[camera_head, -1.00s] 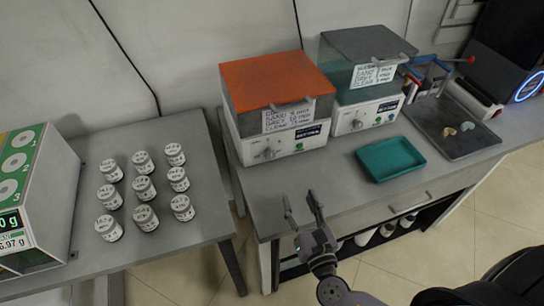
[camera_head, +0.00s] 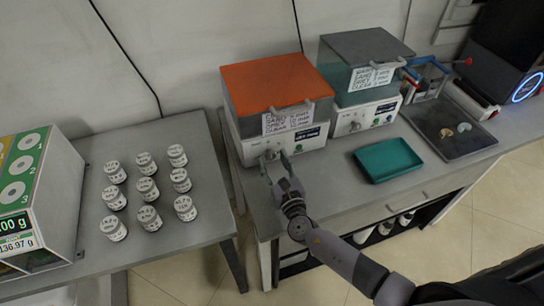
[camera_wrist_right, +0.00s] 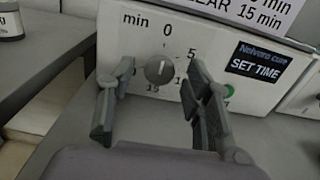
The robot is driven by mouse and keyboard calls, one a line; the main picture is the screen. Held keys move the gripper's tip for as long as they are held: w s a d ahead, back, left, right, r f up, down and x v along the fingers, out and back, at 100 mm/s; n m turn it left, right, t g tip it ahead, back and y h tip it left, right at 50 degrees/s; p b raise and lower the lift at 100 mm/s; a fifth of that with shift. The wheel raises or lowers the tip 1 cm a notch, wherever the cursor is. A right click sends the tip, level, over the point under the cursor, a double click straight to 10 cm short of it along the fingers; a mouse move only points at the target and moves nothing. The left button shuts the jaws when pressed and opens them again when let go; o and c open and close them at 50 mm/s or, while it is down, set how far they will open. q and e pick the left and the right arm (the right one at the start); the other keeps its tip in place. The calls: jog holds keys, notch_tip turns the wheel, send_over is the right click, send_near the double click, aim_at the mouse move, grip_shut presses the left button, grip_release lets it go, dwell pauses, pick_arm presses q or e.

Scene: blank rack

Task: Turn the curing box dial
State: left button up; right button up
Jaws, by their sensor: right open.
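The curing box with the orange lid (camera_head: 276,84) stands on the right-hand bench. Its front has a dial (camera_wrist_right: 159,70) with marks 0, 5, 10 and 15 min; the dial's pointer line looks near 0. A display reading SET TIME (camera_wrist_right: 258,64) and a green button (camera_wrist_right: 229,90) are right of it. My right gripper (camera_head: 273,158) is at the box front by the dial. In the right wrist view its open fingers (camera_wrist_right: 158,90) stand on either side of the dial, apart from it as far as I can tell. My left gripper is not in view.
A second box with a grey lid (camera_head: 366,46) stands to the right. A teal tray (camera_head: 388,160) lies on the bench (camera_head: 330,190), with a dark tray (camera_head: 452,128) further right. Several white jars (camera_head: 148,190) stand on the left table.

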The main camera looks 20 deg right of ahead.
jog(key=shift+w, duration=0.9)
grip_shut()
